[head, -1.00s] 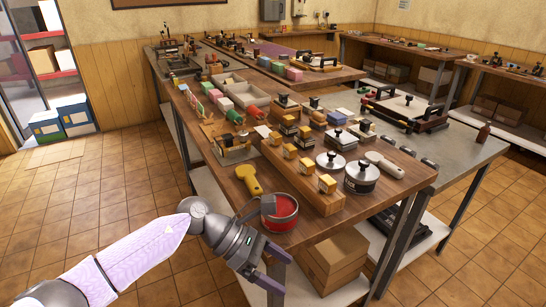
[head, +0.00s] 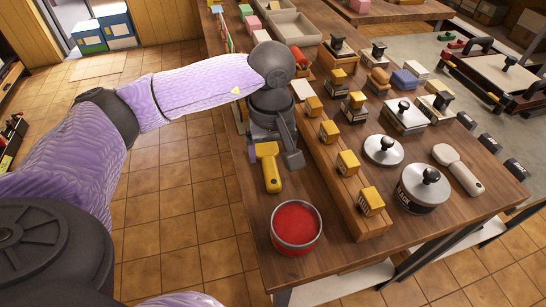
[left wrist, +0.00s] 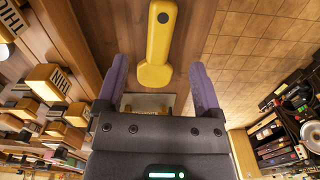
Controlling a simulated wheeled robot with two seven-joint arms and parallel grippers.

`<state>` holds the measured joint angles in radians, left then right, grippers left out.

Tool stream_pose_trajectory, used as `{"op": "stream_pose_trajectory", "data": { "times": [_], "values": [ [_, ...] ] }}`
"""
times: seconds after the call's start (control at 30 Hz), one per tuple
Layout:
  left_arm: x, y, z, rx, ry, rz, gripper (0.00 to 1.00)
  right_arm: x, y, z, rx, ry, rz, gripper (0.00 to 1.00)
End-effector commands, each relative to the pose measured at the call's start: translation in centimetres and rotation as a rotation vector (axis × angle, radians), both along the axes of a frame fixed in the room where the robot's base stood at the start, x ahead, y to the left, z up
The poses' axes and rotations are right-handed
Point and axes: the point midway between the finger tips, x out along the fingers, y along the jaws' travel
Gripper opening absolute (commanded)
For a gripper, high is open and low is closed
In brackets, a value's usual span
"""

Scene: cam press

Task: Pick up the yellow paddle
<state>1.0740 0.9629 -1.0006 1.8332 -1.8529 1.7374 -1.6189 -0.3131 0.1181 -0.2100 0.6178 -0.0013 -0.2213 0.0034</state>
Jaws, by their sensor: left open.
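The yellow paddle (head: 272,178) lies flat on the wooden table near its left edge, with its round-ended handle toward me in the head view. My left gripper (head: 273,154) is open above the paddle's wide end, pointing down. In the left wrist view the yellow paddle (left wrist: 160,35) runs between and beyond the two purple fingers of the left gripper (left wrist: 160,82), its wide end nearest the gripper. No contact shows between fingers and paddle. My right gripper is not in view.
An open can of red paint (head: 296,228) stands just in front of the paddle. A wooden rack (head: 338,178) with yellow-topped stamps stands to its right. Two round metal lidded tins (head: 423,187) (head: 383,150) sit farther right. The floor is clear left of the table.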

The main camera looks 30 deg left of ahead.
Motion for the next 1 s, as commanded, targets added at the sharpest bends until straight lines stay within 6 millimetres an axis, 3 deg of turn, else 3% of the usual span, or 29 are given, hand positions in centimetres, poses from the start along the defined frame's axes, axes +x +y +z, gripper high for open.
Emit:
{"op": "stream_pose_trajectory", "data": {
  "times": [0.1,0.23,0.5,0.57,0.9,1.0],
  "values": [
    [0.3,0.4,-3.1,-0.001,0.004,0.002,0.85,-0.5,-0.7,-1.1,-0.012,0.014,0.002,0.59],
    [0.5,0.6,-5.4,-0.002,0.004,0.001,0.85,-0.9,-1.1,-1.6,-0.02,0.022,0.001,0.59],
    [0.5,0.6,-5.9,-0.003,0.0,0.001,0.85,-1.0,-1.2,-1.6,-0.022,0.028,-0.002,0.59],
    [0.5,0.6,-5.9,-0.003,0.0,0.001,0.75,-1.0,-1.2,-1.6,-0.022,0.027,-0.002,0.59],
    [0.5,0.6,-5.9,-0.004,0.001,0.001,0.03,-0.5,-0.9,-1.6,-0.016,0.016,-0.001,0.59],
    [0.5,0.6,-5.9,-0.004,0.0,0.002,0.0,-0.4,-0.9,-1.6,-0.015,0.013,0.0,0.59]
  ]
}}
